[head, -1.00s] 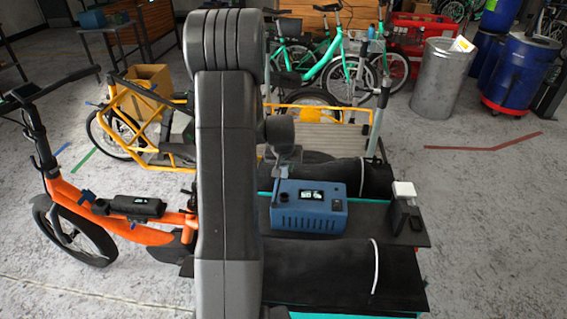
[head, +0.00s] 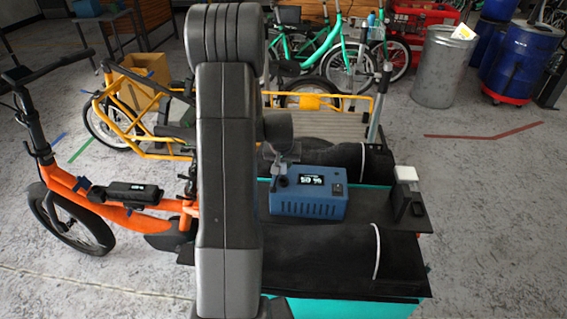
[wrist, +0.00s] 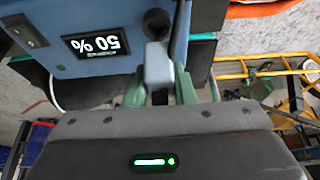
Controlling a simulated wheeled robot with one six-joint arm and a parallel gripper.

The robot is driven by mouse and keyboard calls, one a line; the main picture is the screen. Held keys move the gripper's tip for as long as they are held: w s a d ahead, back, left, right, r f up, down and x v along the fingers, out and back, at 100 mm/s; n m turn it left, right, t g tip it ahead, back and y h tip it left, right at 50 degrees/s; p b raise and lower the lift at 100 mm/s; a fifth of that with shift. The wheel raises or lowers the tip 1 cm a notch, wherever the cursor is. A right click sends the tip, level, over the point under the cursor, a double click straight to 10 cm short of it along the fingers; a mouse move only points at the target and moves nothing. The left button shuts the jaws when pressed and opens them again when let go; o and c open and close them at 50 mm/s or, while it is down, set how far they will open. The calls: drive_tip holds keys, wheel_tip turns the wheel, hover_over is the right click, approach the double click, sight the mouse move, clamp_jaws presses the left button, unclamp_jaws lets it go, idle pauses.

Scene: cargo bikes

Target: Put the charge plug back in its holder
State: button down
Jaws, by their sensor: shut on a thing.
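The charger (head: 307,193) is a blue box with a lit display, on the black deck. It also shows in the wrist view (wrist: 90,50), its display reading 50 %. My gripper (wrist: 158,92) has green fingers shut on the grey charge plug (wrist: 158,68). The plug's end is close to a round dark fitting (wrist: 155,27) on the charger's face; I cannot tell whether they touch or whether this fitting is the holder. A black cable runs up beside the plug. In the head view my gripper (head: 284,160) is at the charger's left end, small and partly hidden by my arm.
A black stand with a white block (head: 405,176) is right of the charger. An orange bike (head: 120,212) stands at left, a yellow cargo bike (head: 150,118) behind.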

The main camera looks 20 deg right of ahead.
drive_tip(key=shift+f+b, duration=1.7)
drive_tip(key=shift+f, duration=0.1)
drive_tip(key=c, duration=1.1)
unclamp_jaws()
drive_tip(key=v, duration=1.4)
drive_tip(key=shift+w, duration=0.1)
drive_tip(key=shift+f, duration=0.1)
drive_tip(key=x, duration=1.3)
drive_tip(key=shift+w+d+f, duration=0.1)
drive_tip(key=shift+f, duration=0.25)
drive_tip(key=shift+r, duration=0.1)
drive_tip(key=shift+r, duration=0.15)
